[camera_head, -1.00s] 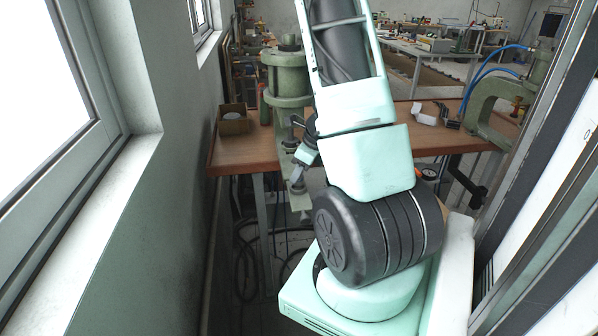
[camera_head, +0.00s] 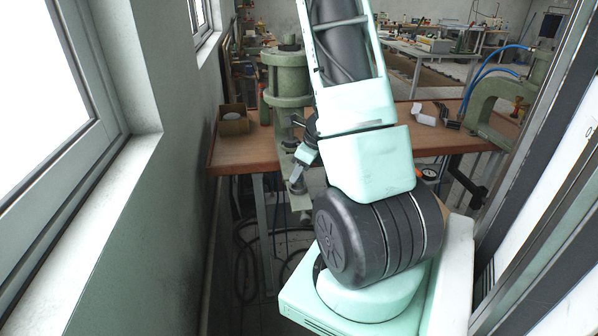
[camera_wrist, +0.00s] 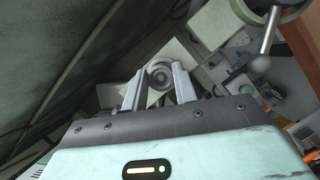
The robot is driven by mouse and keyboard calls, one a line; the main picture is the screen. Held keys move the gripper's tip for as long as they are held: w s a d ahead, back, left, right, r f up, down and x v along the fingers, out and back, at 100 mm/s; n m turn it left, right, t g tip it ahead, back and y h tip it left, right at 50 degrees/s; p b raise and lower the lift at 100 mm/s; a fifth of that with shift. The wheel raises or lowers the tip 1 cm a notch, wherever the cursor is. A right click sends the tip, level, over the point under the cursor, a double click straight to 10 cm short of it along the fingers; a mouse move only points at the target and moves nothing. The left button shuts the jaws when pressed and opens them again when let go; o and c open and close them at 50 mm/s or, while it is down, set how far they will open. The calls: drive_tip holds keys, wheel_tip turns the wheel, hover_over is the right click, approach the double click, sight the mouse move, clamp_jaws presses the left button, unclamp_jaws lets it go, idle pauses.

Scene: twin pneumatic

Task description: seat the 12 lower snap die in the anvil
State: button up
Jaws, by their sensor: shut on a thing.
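In the wrist view my gripper (camera_wrist: 158,82) has its two fingers on either side of a small round grey metal piece, the lower snap die (camera_wrist: 160,74), and is shut on it. The die's ringed round face shows between the fingertips. In the head view my arm hides most of the gripper and the die. The left green pneumatic press (camera_head: 287,78) stands at the table's left part, just behind my arm. Its lower green part (camera_head: 299,198) shows left of my arm's black joint. I cannot make out the anvil's seat.
A brown table (camera_head: 240,155) runs behind my arm. An open cardboard box (camera_head: 234,124) sits at its left end. A second green press (camera_head: 500,100) with blue hoses stands at right. A wall and window flank the left.

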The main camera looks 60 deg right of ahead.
drive_tip(key=shift+f+b, duration=1.25)
drive_tip(key=o, duration=1.1)
drive_tip(key=shift+r, duration=0.1)
drive_tip(key=shift+o, duration=0.2)
drive_tip(key=shift+r, duration=0.1)
drive_tip(key=p+v, duration=0.3)
drive_tip(key=v, duration=1.4)
drive_tip(key=shift+p, duration=0.35)
drive_tip(key=shift+a+r, duration=0.1)
